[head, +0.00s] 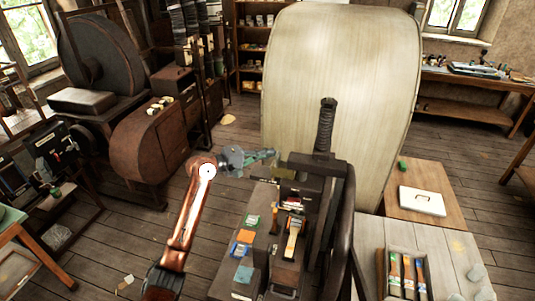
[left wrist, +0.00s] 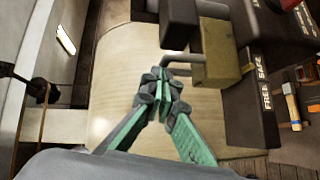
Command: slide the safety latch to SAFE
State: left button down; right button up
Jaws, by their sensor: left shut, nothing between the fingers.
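The dark press (head: 322,170) stands right of centre in the head view, with a ribbed screw rising from it. In the left wrist view a brass-coloured block (left wrist: 220,55) with a grey bent bar (left wrist: 176,64) sits on its dark frame; I take this for the latch, but cannot be sure. Lettering reading FREE and SAFE (left wrist: 261,66) is on the dark part to its right. My left gripper (left wrist: 162,92) is shut and empty, its tips just below the bent bar and apparently apart from it. In the head view my left gripper (head: 270,154) is left of the press. My right gripper is not in view.
A dark bench (head: 225,285) with small coloured blocks and tools lies in front of the press. A large pale curved panel (head: 340,60) stands behind it. A tray with coloured tubes (head: 407,275) stands at the lower right.

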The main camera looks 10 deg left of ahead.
pick_arm(q)
jog(key=w+a+b+v, duration=0.1)
jog(key=w+b+v, duration=0.1)
jog(key=v, duration=1)
jog(key=shift+s+a+r+b, duration=0.2)
jog(key=shift+s+a+b, duration=0.1)
jog(key=shift+a+b, duration=0.3)
jog(key=shift+a, duration=0.1)
